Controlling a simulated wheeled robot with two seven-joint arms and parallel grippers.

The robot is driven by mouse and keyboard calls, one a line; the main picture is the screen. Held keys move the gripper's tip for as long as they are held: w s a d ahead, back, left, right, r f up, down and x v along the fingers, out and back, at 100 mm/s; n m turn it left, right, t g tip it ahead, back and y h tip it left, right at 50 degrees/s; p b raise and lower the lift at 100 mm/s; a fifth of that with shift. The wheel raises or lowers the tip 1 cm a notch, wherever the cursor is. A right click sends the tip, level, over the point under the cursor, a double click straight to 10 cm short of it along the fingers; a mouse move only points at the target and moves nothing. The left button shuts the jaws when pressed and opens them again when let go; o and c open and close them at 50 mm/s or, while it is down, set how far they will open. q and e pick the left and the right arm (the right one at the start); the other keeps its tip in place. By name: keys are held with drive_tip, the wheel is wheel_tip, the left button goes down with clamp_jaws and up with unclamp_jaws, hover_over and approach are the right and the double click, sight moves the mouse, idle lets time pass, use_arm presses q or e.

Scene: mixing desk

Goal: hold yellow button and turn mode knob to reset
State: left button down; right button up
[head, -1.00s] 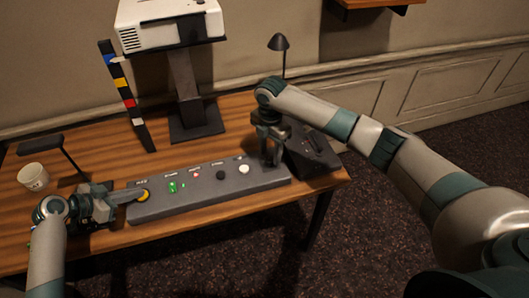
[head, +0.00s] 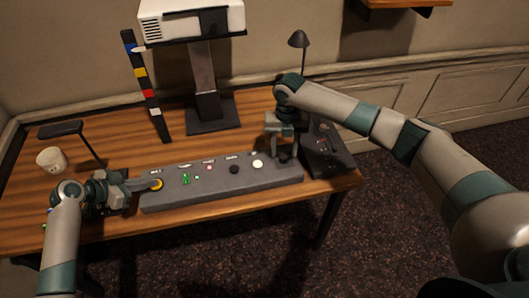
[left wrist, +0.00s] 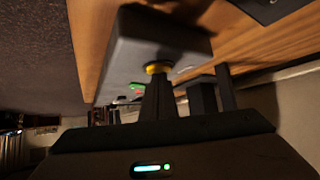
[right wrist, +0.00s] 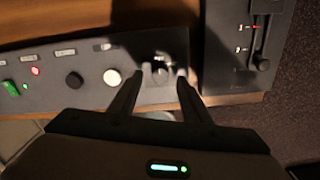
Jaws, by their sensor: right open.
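The grey control panel (head: 215,195) lies along the desk's front. The yellow button (head: 157,185) is at its left end, and also shows in the left wrist view (left wrist: 158,68). My left gripper (head: 150,184) is shut, and its fingertips (left wrist: 158,77) are against the button, partly covering it. The mode knob (right wrist: 159,73) is at the panel's right end. My right gripper (right wrist: 161,71) is open, with one finger on each side of the knob. Whether the fingers touch the knob is unclear. In the head view my right gripper (head: 284,155) hides the knob.
A dark slider box (head: 325,150) stands close to the right gripper.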

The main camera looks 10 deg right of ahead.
drive_tip(key=shift+n, duration=1.1)
drive_tip(key=shift+f+n, duration=0.2)
drive_tip(key=shift+n, duration=0.1)
drive_tip(key=shift+f, duration=1.1)
drive_tip(key=c, duration=0.9)
drive_tip(key=shift+o, duration=0.2)
